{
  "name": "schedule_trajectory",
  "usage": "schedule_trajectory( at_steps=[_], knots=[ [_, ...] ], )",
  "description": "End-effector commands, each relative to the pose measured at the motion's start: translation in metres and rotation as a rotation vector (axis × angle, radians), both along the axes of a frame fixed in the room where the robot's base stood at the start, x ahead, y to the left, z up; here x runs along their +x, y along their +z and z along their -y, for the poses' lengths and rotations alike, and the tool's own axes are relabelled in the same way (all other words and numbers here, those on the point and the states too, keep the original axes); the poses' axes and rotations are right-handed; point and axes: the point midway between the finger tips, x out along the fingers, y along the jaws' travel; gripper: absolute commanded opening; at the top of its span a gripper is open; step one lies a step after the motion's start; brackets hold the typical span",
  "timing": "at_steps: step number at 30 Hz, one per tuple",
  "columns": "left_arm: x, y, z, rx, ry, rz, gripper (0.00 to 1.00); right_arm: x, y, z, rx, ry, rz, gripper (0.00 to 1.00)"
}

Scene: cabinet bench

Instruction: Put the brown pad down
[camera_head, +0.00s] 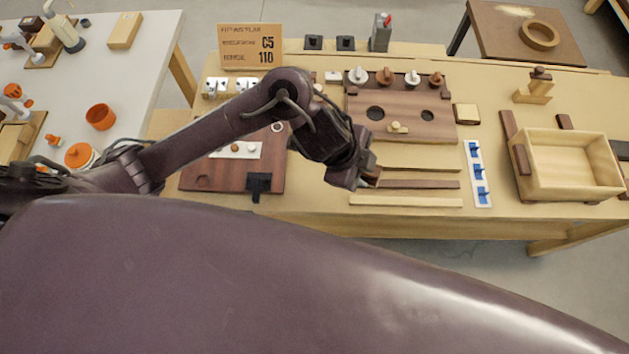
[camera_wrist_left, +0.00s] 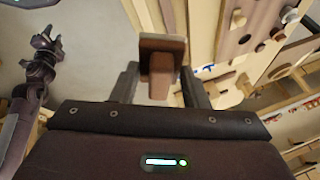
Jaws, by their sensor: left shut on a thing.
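My left gripper (camera_head: 367,180) reaches over the bench from the left and hangs above its front part, near the wooden strips. In the left wrist view my left gripper (camera_wrist_left: 160,78) is shut on the brown pad (camera_wrist_left: 162,45), a small brown block with a paler lower face between the two fingers. In the head view the pad is mostly hidden by the gripper. The pad appears held above the bench, beyond its front edge in the wrist view. My right gripper (camera_wrist_left: 46,45) shows at the left of the wrist view, empty, its fingers apart.
A brown board with knobs (camera_head: 400,105) stands behind the gripper. Wooden strips (camera_head: 405,201) lie along the front edge. A white strip with blue clips (camera_head: 477,175) and a wooden tray (camera_head: 570,196) are to the right. A dark red-brown board (camera_head: 215,176) lies left.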

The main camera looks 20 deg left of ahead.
Motion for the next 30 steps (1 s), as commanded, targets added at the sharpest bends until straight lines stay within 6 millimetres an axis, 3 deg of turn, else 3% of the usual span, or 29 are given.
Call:
schedule_trajectory(
  at_steps=[1, 6, 10, 23, 26, 30],
  knots=[
    [0.004, 0.008, -0.017, 0.010, 0.048, -0.055, 0.10, 0.001, 0.015, 0.001, -0.002, 0.000, 0.000, 0.36],
    [0.011, 0.014, -0.074, -0.014, 0.219, -0.237, 0.10, 0.001, 0.034, 0.003, -0.003, 0.000, 0.001, 0.36],
    [0.017, 0.020, -0.099, -0.033, 0.287, -0.294, 0.10, 0.001, 0.040, 0.002, -0.003, 0.001, 0.002, 0.36],
    [0.019, 0.018, -0.107, -0.044, 0.308, -0.312, 0.10, 0.001, 0.039, -0.005, 0.005, 0.002, 0.002, 0.36],
    [0.017, 0.003, -0.106, -0.044, 0.308, -0.318, 0.10, 0.001, 0.036, -0.006, 0.006, 0.003, 0.002, 0.36],
    [0.017, -0.031, -0.107, -0.043, 0.311, -0.320, 0.10, 0.001, 0.035, -0.006, 0.007, 0.002, 0.001, 0.36]
  ],
)
